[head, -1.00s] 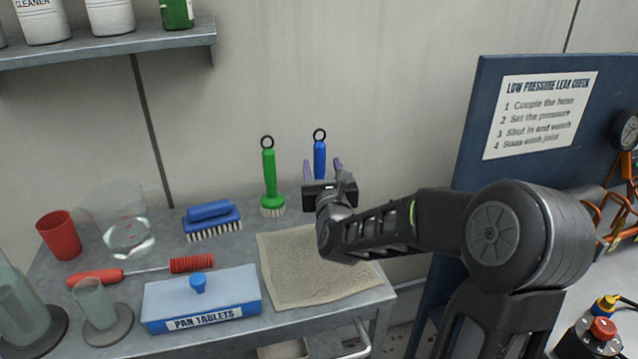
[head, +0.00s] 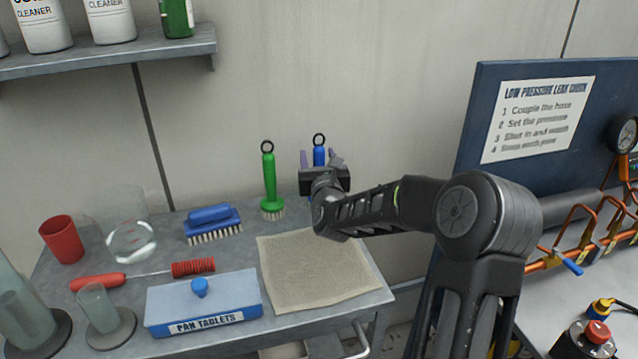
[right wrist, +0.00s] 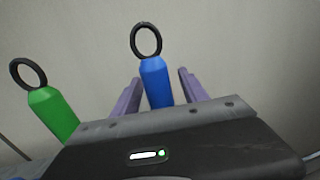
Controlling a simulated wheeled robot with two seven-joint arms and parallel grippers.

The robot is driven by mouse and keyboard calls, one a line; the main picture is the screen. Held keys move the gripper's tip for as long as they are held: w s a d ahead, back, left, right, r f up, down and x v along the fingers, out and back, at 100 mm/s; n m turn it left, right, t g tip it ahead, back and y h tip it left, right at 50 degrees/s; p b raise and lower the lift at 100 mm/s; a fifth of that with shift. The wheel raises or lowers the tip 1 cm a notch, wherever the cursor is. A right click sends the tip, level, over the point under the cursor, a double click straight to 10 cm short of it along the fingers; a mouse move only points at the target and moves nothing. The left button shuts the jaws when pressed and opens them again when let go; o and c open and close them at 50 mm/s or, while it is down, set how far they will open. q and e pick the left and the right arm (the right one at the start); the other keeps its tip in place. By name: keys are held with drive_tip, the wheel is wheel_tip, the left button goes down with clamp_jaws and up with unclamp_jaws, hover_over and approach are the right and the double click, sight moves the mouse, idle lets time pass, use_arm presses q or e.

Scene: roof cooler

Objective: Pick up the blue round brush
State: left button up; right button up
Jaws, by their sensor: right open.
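The blue round brush (head: 319,154) stands upright at the back right of the metal table, with a black ring on top of its handle. Its lower part is hidden behind my right gripper (head: 320,158). In the right wrist view the blue handle (right wrist: 156,82) stands between the two purple fingers of my right gripper (right wrist: 160,88). The fingers are open, with a visible gap between the handle and the right finger. My left gripper is not in view.
A green round brush (head: 269,185) stands just left of the blue one. A blue scrub brush (head: 210,217), a beige cloth (head: 312,268), a pan tablets box (head: 204,302), a red cup (head: 62,239), a clear jug (head: 130,230) and a red-handled brush (head: 100,281) share the table.

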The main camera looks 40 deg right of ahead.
drive_tip(key=shift+w+d, duration=0.15)
drive_tip(key=shift+w, duration=0.2)
idle(0.3)
clamp_jaws()
idle(0.4)
idle(0.9)
